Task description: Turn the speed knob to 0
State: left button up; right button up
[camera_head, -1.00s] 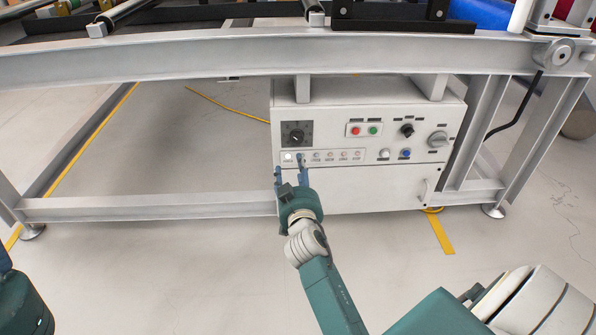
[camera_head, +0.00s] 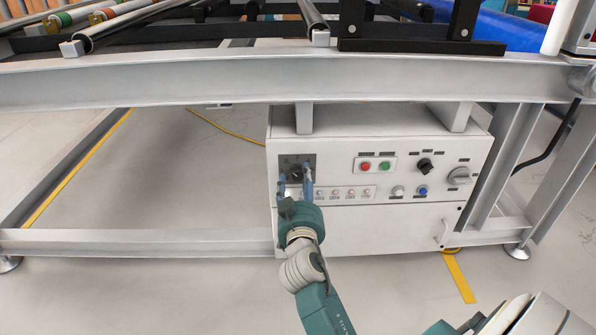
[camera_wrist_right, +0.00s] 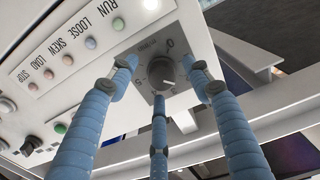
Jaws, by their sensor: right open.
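The speed knob (camera_head: 296,173) is a dark round dial on a grey square plate at the left of the white control box. In the right wrist view the knob (camera_wrist_right: 159,73) shows a pale mark toward its lower right; a 0 is printed above it and what looks like a 5 at its left. My right gripper (camera_head: 295,180) is open in front of the knob. In the wrist view its three blue fingers (camera_wrist_right: 160,78) spread around the knob, left, right and below. Whether any finger touches it I cannot tell. My left gripper is not in view.
The panel also has red (camera_head: 366,167) and green (camera_head: 385,167) buttons, a black selector (camera_head: 424,166), a grey rotary switch (camera_head: 459,177) and a row of small lamps (camera_head: 350,193). A grey frame beam (camera_head: 180,82) runs above the box. Open floor lies left of it.

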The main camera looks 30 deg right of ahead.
jog(key=shift+w+d, duration=0.1)
jog(key=shift+w, duration=0.1)
jog(key=shift+r, duration=0.1)
jog(key=shift+c, duration=0.8)
jog(key=c, duration=1)
